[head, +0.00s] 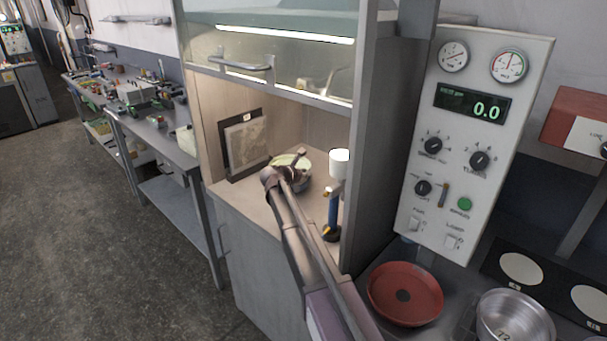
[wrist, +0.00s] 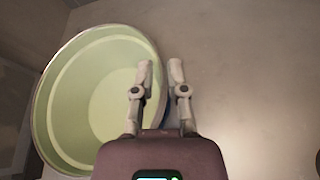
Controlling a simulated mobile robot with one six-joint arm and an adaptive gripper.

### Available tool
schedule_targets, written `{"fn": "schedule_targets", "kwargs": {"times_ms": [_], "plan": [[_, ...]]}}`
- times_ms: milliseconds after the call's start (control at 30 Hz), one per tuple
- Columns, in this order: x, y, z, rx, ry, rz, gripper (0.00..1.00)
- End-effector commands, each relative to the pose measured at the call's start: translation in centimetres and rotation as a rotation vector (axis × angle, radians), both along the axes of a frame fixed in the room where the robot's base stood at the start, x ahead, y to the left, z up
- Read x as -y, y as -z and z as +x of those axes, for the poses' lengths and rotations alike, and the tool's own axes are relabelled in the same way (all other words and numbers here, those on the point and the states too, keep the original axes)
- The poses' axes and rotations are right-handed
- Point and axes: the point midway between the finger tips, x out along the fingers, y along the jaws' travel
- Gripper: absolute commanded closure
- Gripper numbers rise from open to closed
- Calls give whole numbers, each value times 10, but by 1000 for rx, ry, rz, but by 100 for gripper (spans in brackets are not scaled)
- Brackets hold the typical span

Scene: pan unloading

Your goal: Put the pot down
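The pot (head: 303,183), with a pale green inside, is in the lit hood at the centre of the head view. In the wrist view the pot (wrist: 75,110) fills the left side, its mouth facing the camera. My gripper (head: 290,172) is at its near side. In the wrist view my gripper (wrist: 161,72) has one finger inside the rim and one outside, close together, with the pot's wall between them. It looks shut on the wall. The pot's underside is hidden, so I cannot tell whether it touches the hood floor.
The hood floor (head: 235,192) has a framed panel (head: 247,146) leaning at the back left. A blue stand (head: 333,210) and a white cylinder (head: 339,161) are close on the right. The raised glass sash (head: 290,68) hangs above. A red pan (head: 405,292) and a steel pot (head: 513,322) stand outside, lower right.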

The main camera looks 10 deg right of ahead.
Motion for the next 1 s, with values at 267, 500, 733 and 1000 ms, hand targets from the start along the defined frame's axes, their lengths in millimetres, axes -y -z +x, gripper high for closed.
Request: {"fn": "schedule_targets", "kwargs": {"times_ms": [267, 500, 733, 1000], "plan": [[0, 0, 0, 0, 0, 0, 57], [0, -2, 0, 0, 1, 0, 57], [-4, -11, -5, 0, 0, 0, 57], [-32, -27, -32, 0, -1, 0, 57]]}}
